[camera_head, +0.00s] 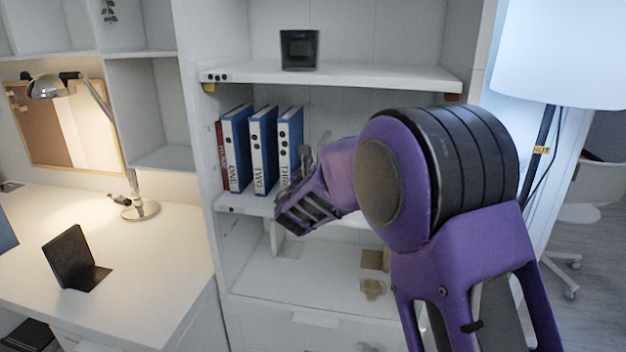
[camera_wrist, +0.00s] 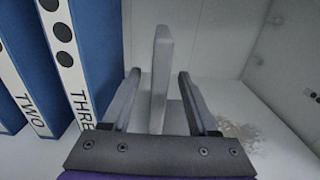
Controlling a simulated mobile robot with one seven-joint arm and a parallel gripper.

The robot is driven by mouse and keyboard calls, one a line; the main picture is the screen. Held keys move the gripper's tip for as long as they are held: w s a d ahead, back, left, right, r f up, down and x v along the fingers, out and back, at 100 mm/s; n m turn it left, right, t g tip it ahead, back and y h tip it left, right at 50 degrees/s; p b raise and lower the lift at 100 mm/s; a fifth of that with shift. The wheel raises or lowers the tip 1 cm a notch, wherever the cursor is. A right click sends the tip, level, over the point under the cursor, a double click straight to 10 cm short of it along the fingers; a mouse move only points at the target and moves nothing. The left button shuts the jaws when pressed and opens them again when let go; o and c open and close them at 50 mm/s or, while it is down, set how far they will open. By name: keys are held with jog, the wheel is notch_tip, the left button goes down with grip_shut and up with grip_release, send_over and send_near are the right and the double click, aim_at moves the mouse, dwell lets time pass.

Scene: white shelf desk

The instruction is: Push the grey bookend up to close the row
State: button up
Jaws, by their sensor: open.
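The grey bookend (camera_wrist: 160,70) stands upright on the shelf, to the right of the blue binder THREE (camera_wrist: 80,60), with a gap between them. My gripper (camera_wrist: 160,76) is open, with one finger on each side of the bookend's upright plate; I see small gaps, and contact is unclear. The left finger is between binder THREE and the bookend. In the head view the row has a red book (camera_head: 221,157) and blue binders, with TWO (camera_head: 262,150) and THREE (camera_head: 290,145) at its right end. There my gripper (camera_head: 300,200) is at the shelf front, and my arm hides much of the bookend.
A dark box (camera_head: 299,50) stands on the shelf above (camera_head: 370,78). The shelf right of the bookend is bare apart from a mottled patch (camera_wrist: 240,135). A desk with a lamp (camera_head: 140,208) and a black bookend-like stand (camera_head: 72,260) is at left.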

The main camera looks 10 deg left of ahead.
jog(key=s, duration=1.6)
jog(key=shift+s, duration=0.15)
